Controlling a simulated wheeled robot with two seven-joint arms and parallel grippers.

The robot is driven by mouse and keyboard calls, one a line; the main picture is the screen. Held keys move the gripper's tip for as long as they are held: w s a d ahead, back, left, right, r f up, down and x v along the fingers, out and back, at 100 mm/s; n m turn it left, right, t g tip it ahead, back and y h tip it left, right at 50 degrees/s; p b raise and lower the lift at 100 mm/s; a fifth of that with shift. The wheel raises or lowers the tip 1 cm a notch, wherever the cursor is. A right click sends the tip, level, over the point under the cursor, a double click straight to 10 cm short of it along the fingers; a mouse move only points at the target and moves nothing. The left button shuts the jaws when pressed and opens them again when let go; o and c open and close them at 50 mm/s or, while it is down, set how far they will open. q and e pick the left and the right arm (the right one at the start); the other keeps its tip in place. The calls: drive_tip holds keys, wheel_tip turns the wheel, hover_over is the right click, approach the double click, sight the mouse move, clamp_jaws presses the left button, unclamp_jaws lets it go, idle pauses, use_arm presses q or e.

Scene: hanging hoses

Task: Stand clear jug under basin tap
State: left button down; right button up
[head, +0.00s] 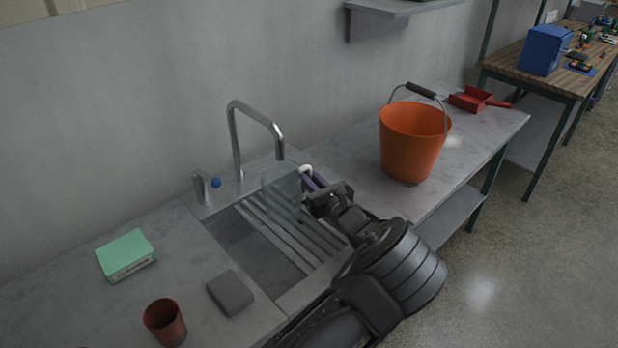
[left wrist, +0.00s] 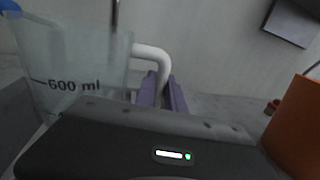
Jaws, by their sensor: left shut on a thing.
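The clear jug (head: 281,193) is upright at the basin (head: 242,240), around the end of the tap's spout in the picture. Its marking "600 ml" shows on the jug (left wrist: 70,60) in the left wrist view. The metal tap (head: 236,140) arches over from the back of the basin. My left gripper (head: 313,181) is at the jug's right side, its purple fingers (left wrist: 162,95) shut on the white handle (left wrist: 152,54). Slats (head: 295,232) lie across part of the basin below the jug. I cannot tell whether the jug's base touches them. My right gripper is not in view.
An orange bucket (head: 411,145) and a red dustpan (head: 472,100) stand on the counter to the right. A green box (head: 126,256), grey block (head: 230,293) and red cup (head: 165,322) are left of the basin. A blue-knobbed valve (head: 205,187) stands beside the tap.

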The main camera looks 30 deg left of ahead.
use_arm(q)
drive_tip(key=shift+f+b, duration=0.35)
drive_tip(key=shift+f, duration=0.2)
drive_tip(key=c, duration=1.3)
unclamp_jaws()
drive_tip(key=shift+c, duration=0.2)
drive_tip(key=shift+d, duration=0.1)
drive_tip(key=b+v, duration=0.1)
drive_tip(key=v, duration=0.6)
drive_tip(key=shift+s+d, duration=0.2)
drive_tip(key=shift+d, duration=0.05)
